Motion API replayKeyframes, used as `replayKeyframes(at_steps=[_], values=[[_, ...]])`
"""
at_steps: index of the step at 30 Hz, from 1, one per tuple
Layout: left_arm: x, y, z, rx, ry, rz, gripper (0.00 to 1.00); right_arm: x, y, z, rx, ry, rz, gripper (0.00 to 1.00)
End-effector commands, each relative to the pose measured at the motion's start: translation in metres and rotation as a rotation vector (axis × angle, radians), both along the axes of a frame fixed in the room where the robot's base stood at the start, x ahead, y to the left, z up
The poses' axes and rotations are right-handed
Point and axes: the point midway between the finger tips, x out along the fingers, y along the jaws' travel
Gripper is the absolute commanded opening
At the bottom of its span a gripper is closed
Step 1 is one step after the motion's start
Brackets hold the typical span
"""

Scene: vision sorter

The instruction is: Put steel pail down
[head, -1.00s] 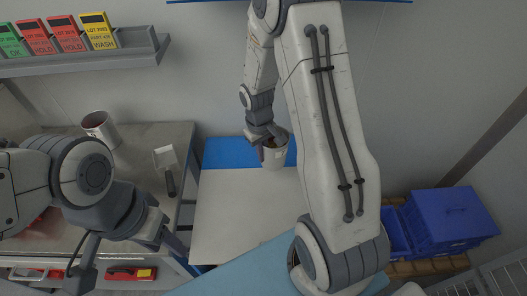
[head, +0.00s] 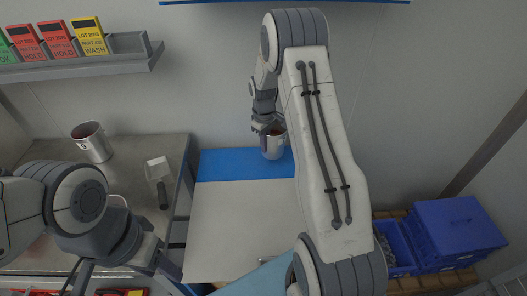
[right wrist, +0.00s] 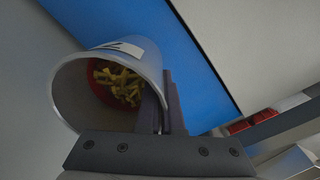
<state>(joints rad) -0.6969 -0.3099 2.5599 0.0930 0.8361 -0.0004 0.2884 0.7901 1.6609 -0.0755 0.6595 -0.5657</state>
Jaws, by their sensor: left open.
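The steel pail (head: 274,147) is pale grey with a label and hangs at the back of the white-topped table in the head view. In the right wrist view the pail (right wrist: 150,62) is tilted in the picture, with brass-coloured pieces in its reddish inside. My right gripper (head: 266,132) is shut on the pail's rim, with its wall between the fingers (right wrist: 163,105). The pail overlaps the blue strip (head: 225,166) at the table's back; I cannot tell its height above it. My left gripper (head: 168,265) is open and low at the left, apart from the pail.
Another metal pail (head: 97,152) and a white-headed scoop (head: 157,168) are on the grey bench at left. A shelf (head: 90,68) holds coloured lot cards. Blue crates (head: 455,228) stand at right. The white tabletop (head: 235,215) is largely clear.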

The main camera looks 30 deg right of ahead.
Motion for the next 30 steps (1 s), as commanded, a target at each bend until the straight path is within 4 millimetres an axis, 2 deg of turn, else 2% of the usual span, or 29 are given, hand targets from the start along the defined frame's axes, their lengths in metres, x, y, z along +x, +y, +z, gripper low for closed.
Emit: replayKeyframes(at_steps=[3,7,15,28,29,30], values=[[0.000,0.000,0.002,0.000,0.000,0.000,0.50,0.011,0.002,-0.005,-0.001,-0.003,0.000,0.00],[0.000,0.000,0.003,0.000,0.000,0.000,0.50,0.014,0.003,-0.011,-0.001,-0.001,0.000,0.00],[0.000,0.000,0.009,0.000,0.000,0.000,0.50,0.014,0.003,-0.044,-0.001,-0.003,-0.001,0.00],[0.000,0.000,0.006,0.000,0.000,0.000,0.50,0.014,0.003,-0.051,-0.001,-0.004,-0.001,0.00],[0.000,0.000,0.007,0.000,0.000,0.000,0.50,0.013,0.003,-0.052,0.000,0.000,-0.001,0.11],[0.000,0.000,0.007,0.000,0.000,0.000,0.50,0.013,0.003,-0.051,0.000,0.000,-0.001,0.26]])
